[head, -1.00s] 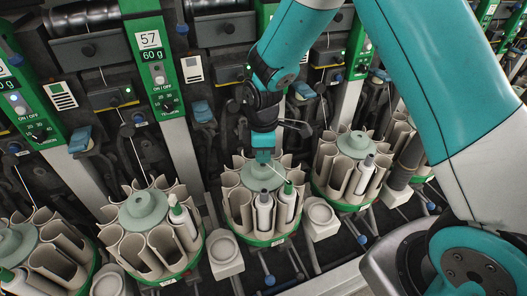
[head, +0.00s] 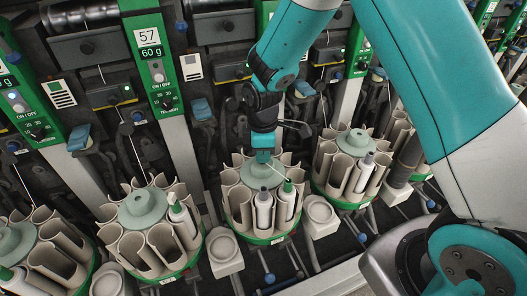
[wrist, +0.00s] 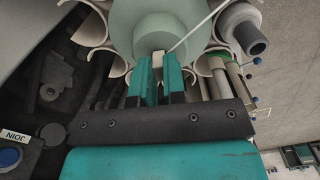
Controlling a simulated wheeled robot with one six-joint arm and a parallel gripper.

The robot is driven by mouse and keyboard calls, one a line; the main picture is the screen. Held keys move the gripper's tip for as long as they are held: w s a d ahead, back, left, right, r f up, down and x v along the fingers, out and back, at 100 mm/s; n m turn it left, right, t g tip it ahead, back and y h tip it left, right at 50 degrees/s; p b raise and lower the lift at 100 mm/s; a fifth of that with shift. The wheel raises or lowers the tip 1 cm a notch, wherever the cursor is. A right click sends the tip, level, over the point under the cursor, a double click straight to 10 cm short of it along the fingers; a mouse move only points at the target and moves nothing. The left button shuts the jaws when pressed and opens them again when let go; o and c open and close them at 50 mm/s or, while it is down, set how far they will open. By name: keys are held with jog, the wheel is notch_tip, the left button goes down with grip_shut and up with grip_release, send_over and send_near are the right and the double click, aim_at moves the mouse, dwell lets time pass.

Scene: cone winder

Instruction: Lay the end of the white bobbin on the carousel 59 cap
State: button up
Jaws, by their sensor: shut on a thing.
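My gripper (head: 263,157) is directly above the grey-green cap (head: 254,178) of the middle carousel. In the wrist view its teal fingers (wrist: 159,74) are shut on the thread end, beside a small pale piece, in front of the cap's raised hub (wrist: 170,30). The white thread (wrist: 197,32) runs taut from the fingertips to the upper right. In the head view it slants down right toward a green-tipped white bobbin (head: 287,200). A grey-tipped white bobbin (head: 264,210) stands beside that one. I cannot tell whether the fingertips touch the cap. No number 59 is readable.
Neighbouring carousels stand at left (head: 143,208) and right (head: 356,143), close to the middle one. Pale round holders (head: 225,247) sit between them. Winder panels, one marked 57 (head: 149,38), rise behind. A grey-tipped tube (wrist: 250,35) is right of the fingers.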

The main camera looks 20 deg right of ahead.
jog(key=shift+f, duration=0.15)
dwell(0.7)
jog(key=o, duration=1.2)
jog(key=shift+r+p, duration=2.9)
jog(key=shift+r, duration=0.65)
